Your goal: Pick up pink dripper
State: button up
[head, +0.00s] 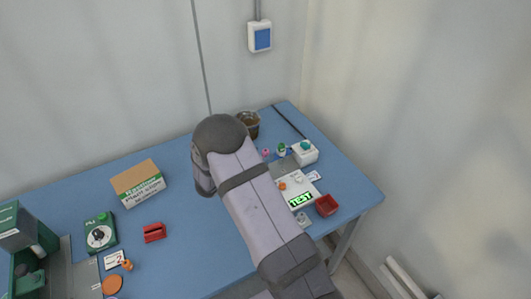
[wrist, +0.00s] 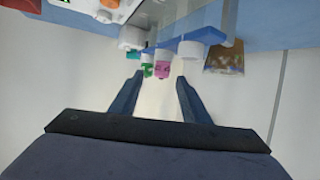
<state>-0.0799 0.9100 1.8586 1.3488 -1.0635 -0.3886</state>
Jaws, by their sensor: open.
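The small pink dripper (head: 265,153) stands on the blue table just right of my arm in the head view. In the wrist view the pink dripper (wrist: 162,70) shows beyond my open, empty gripper (wrist: 158,82), in line with the gap between the fingertips. I cannot tell whether it is between the fingers in depth. A green-topped dripper (head: 282,150) stands close to its right; the wrist view shows its green part (wrist: 147,70) close beside the pink one. In the head view my arm hides the gripper.
A white box with a teal top (head: 305,152) stands right of the drippers. A brown pot (head: 249,123) is behind them. A white device with a green TEST display (head: 301,199) and a red tray (head: 327,205) lie nearer. The table left of my arm has free room.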

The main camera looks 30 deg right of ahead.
aim_at(264, 152)
jog(key=shift+p+x, duration=0.95)
jog(key=shift+x, duration=1.25)
jog(key=shift+w+a+f, duration=0.1)
grip_shut()
